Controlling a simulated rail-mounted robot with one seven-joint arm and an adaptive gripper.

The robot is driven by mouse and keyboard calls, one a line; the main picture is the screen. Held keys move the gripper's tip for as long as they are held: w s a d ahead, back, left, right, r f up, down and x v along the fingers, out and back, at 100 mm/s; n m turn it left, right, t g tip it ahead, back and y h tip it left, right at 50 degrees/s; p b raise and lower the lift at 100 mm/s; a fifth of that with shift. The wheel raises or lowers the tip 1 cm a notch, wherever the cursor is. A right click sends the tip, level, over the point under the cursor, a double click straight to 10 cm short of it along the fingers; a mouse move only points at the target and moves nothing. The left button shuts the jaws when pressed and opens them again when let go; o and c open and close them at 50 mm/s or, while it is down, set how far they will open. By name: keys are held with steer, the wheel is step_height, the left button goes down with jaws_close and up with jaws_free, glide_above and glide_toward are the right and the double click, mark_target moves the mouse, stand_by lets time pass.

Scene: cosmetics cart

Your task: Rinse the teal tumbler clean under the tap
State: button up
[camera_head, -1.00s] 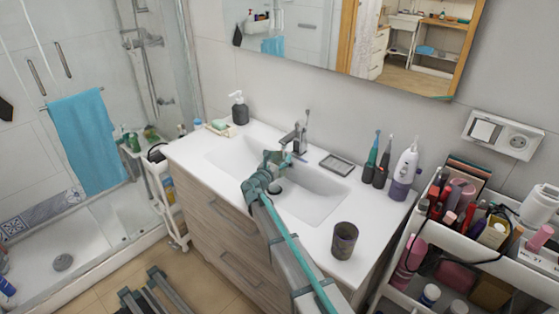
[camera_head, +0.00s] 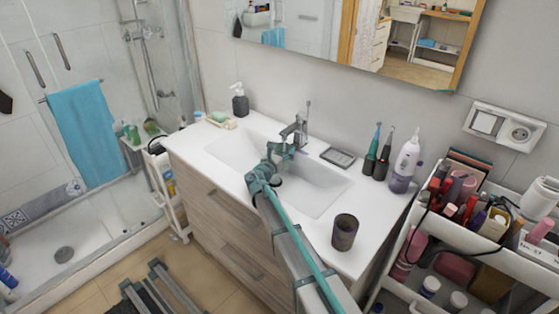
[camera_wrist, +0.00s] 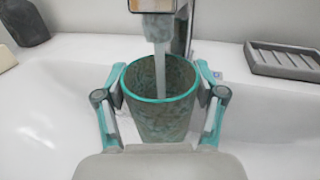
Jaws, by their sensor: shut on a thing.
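The teal tumbler (camera_wrist: 158,115) is upright in the wrist view, with a bright teal rim and grey-brown mottled patches over its wall and inside. My gripper (camera_wrist: 160,88) is shut on it, one finger on each side. The tap (camera_wrist: 158,22) is above it, and a stream of water falls from the spout into its open mouth. In the head view my gripper (camera_head: 277,158) is over the basin just in front of the tap (camera_head: 297,130). There the tumbler is small and mostly hidden by my gripper.
The white basin (camera_head: 318,190) surrounds the gripper. A dark cup (camera_head: 345,232) stands on the counter's front right. A soap dish (camera_head: 338,158), toothbrushes (camera_head: 373,155) and a white-purple bottle (camera_head: 405,160) line the back right. A soap dispenser (camera_head: 240,103) stands at back left.

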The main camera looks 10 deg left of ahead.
steer(key=shift+a, duration=0.15)
steer(key=shift+s+a, duration=0.15)
steer(key=shift+a, duration=0.25)
steer(key=shift+s, duration=0.1)
steer(key=s+d+b, duration=0.1)
steer(key=s+d, duration=0.1)
steer(key=s, duration=0.5)
steer(key=shift+s+d, duration=0.2)
steer(key=shift+s, duration=0.05)
stand_by(0.6)
steer(key=shift+r, duration=0.1)
stand_by(1.2)
steer(key=s+d+r+p, duration=0.1)
steer(key=s+r, duration=0.3)
steer(key=shift+s+d, duration=0.25)
steer(key=shift+s, duration=0.15)
